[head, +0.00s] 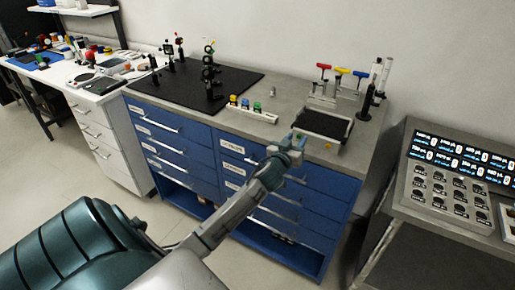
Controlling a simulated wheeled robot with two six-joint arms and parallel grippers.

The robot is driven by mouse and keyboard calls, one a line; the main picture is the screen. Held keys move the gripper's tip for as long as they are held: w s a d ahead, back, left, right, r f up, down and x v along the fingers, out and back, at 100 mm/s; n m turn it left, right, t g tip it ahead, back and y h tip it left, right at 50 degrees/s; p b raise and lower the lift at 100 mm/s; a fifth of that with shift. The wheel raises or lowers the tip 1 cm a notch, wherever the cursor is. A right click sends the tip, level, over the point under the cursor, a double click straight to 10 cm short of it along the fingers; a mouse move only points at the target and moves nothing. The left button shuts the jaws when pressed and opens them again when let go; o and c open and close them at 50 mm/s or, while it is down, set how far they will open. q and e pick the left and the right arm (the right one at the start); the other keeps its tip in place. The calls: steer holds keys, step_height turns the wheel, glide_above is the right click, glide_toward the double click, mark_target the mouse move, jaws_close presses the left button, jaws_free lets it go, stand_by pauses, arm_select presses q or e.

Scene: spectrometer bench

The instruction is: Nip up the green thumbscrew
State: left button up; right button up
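A small green knob (257,107), which looks like the green thumbscrew, stands at the right of a row on a white strip (268,117) near the front of the bench top. Yellow (233,100) and blue (245,103) knobs stand to its left. Green also shows on a post assembly (209,62) on the black breadboard; its detail is too small to tell. My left gripper (294,142) is at the bench's front edge, right of and nearer than the strip. Its fingers look apart, with nothing visible between them. My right gripper is not in view.
A black-lined tray (323,125) lies right of the strip, with a small yellow item (327,146) by its front. Red, blue and yellow T-handled tools (341,72) stand behind it. Dark posts (367,103) rise at the right. The breadboard (175,88) fills the left.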

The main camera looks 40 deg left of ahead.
arm_select(q)
steer(key=b+v, duration=0.3)
steer(key=v, duration=0.7)
steer(key=s+a+f+m+g+p, duration=0.1)
steer(key=s+f+g, duration=0.2)
steer(key=f, duration=1.4)
steer(key=s+a+f+m+g+h+p, duration=0.1)
steer(key=s+f+g, duration=0.3)
steer(key=f, duration=1.4)
steer(key=shift+s+a, duration=0.4)
steer(key=shift+s, duration=0.3)
steer(key=s+d+f+g, duration=0.2)
steer(key=s+f+g, duration=0.1)
steer(key=s+f, duration=0.7)
steer(key=s+d+f+g+h, duration=0.1)
steer(key=s+d+f+g, duration=0.1)
steer(key=s+f, duration=0.4)
steer(key=s+d+f+m+g, duration=0.1)
steer(key=s+d+f, duration=0.3)
steer(key=s, duration=1.1)
steer(key=s+d+f+m+g+h, duration=0.1)
steer(key=s+d+f+g, duration=0.2)
steer(key=s+f, duration=0.7)
steer(key=shift+s+d+h, duration=0.15)
steer(key=shift+s+h, duration=0.15)
steer(key=shift+s, duration=0.15)
